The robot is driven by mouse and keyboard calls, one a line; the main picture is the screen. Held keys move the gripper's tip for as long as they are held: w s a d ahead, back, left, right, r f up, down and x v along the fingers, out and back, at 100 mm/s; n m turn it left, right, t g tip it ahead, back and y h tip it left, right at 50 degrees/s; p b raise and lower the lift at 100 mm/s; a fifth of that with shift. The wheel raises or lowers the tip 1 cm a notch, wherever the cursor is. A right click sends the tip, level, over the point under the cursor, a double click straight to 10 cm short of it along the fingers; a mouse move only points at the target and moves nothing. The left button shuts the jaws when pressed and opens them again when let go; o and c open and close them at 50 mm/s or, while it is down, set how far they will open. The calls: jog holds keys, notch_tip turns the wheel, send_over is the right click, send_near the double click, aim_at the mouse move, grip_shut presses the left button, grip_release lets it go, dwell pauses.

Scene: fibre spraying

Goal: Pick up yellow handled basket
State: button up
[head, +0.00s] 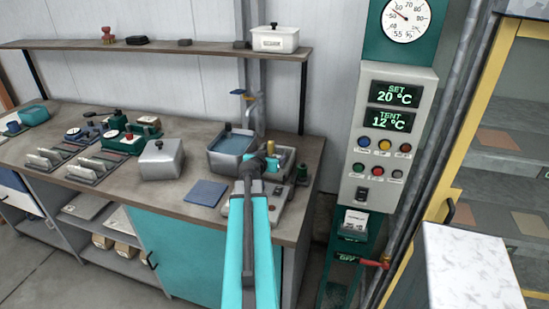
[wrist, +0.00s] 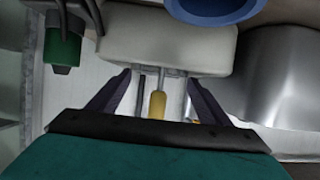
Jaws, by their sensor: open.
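In the wrist view, a yellow handle (wrist: 157,105) on a thin metal stem lies between the two dark fingers of my gripper (wrist: 158,74). The fingers are apart, with a gap on each side of the handle. A black rod (wrist: 141,95) stands beside it on the left. The stem runs up to a cream block (wrist: 165,45); I cannot make out the basket itself. In the head view, my teal arm covers part of the apparatus at the bench's right end, where a yellow part (head: 288,158) shows. The fingertips are not clear there.
A water-filled metal bath (head: 233,143) and a lidded metal box (head: 161,159) stand left of my arm. A green-and-black part (wrist: 64,45) and a blue round rim (wrist: 215,10) lie near my gripper. A grey control panel (head: 389,130) stands to the right.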

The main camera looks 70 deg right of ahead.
aim_at(277, 152)
jog(key=shift+d, duration=0.1)
jog(key=shift+p+x, duration=0.75)
jog(key=shift+x, duration=0.15)
jog(key=shift+p+x, duration=0.75)
jog(key=shift+x, duration=0.85)
jog(key=shift+c, duration=0.4)
jog(key=c, duration=0.7)
jog(key=shift+r+b, duration=1.15)
jog(key=shift+r, duration=3.85)
